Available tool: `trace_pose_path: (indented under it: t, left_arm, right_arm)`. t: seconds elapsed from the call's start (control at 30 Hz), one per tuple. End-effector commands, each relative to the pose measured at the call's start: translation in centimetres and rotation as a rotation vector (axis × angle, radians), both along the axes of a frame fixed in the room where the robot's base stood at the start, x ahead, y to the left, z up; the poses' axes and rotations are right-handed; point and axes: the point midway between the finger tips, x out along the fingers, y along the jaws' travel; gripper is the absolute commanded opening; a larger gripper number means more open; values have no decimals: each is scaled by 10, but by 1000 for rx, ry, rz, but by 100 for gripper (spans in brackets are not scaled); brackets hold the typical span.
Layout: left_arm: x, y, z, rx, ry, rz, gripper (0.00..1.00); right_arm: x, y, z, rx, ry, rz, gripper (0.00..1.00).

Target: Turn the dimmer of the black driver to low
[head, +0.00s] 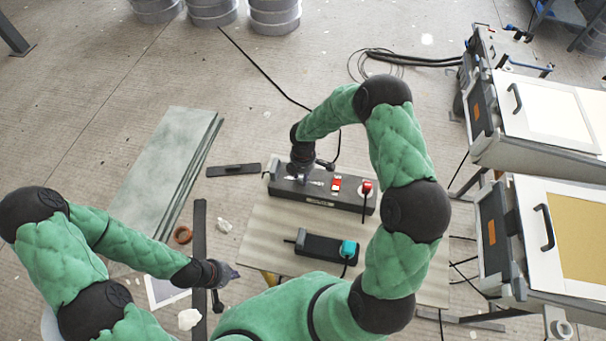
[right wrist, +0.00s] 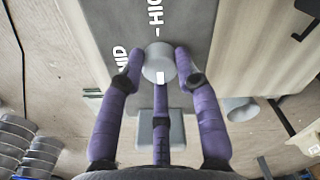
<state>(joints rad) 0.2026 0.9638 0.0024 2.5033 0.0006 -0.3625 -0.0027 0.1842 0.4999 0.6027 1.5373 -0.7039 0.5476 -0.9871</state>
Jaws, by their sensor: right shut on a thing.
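The black driver (head: 345,198) is a long dark box on the board, with a red switch (head: 336,184) and a red plug (head: 367,187) on top. My right gripper (head: 304,179) points down at its left end. In the right wrist view the gripper's purple fingers (right wrist: 160,78) close around the round grey dimmer knob (right wrist: 157,58). The knob's white mark (right wrist: 160,77) faces the bottom of the picture. HIGH is printed above the knob and MID to its left; no LOW label shows. My left gripper (head: 230,272) hangs away at lower left; its fingers are too small to judge.
A smaller black box (head: 318,249) with a teal plug (head: 348,249) lies in front on the board (head: 262,240). White-topped machines (head: 545,105) stand on the right. Grey-green slabs (head: 165,165) and a dark bar (head: 234,170) lie to the left.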

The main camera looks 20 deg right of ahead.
Motion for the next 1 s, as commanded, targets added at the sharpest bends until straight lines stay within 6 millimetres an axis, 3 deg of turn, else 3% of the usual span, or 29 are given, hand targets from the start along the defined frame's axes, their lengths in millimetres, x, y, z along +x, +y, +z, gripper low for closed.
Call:
trace_pose_path:
  t: [0.3,0.33,0.4,0.77,1.0]
  left_arm:
    - [0,0,0,0,0,0,0]
    - [0,0,0,0,0,0,0]
    - [0,0,0,0,0,0,0]
    - [0,0,0,0,0,0,0]
    - [0,0,0,0,0,0,0]
  right_arm:
    - [-1,0,-1,-1,3,3,0]
    - [-1,0,-1,-1,3,3,39]
    - [-1,0,-1,-1,3,2,57]
    - [0,0,1,0,0,1,57]
    - [1,0,31,-2,-4,1,57]
